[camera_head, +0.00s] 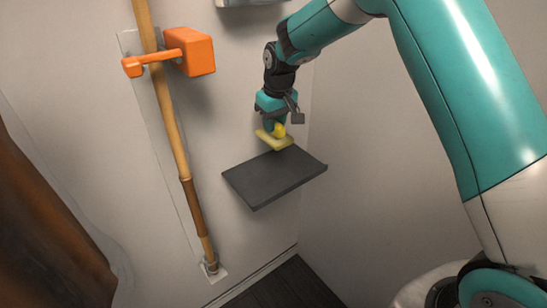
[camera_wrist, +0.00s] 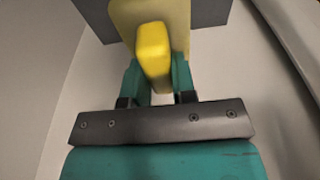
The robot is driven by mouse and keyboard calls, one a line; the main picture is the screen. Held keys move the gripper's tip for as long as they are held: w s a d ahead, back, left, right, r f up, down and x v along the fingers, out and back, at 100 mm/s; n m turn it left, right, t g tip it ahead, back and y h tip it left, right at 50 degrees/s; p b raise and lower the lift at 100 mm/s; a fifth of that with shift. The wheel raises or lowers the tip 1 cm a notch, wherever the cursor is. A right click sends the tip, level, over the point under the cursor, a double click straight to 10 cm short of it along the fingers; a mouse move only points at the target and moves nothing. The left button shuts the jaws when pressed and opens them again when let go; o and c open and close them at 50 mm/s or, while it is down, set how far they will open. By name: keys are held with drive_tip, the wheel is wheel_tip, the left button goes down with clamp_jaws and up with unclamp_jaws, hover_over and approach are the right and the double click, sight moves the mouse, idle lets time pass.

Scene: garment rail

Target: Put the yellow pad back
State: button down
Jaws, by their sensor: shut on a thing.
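The yellow pad (camera_head: 275,140) has a pale yellow flat base and a brighter yellow raised grip. My gripper (camera_head: 275,127) is shut on the grip. The pad is over the back part of a dark grey shelf (camera_head: 272,182) on the wall; I cannot tell whether it touches the shelf. In the wrist view the pad's bright grip (camera_wrist: 153,50) is between the teal fingers of my gripper (camera_wrist: 158,75), and the pale base extends beyond it. A part of the dark shelf (camera_wrist: 205,12) shows behind the pad.
A wooden pole (camera_head: 170,110) stands along the wall left of the shelf, with an orange block-shaped holder (camera_head: 190,52) at its upper part. A brown hanging cloth (camera_head: 45,225) is at the left edge. The front of the shelf is bare. Dark floor (camera_head: 285,287) shows below.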

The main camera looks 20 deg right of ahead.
wheel_tip(320, 180, down, 12)
drive_tip(key=shift+r+p, duration=0.1)
drive_tip(key=shift+p, duration=0.8)
drive_tip(key=shift+f, duration=0.25)
drive_tip(key=c, duration=0.9)
unclamp_jaws()
drive_tip(key=shift+c, duration=0.2)
drive_tip(key=shift+r, duration=0.15)
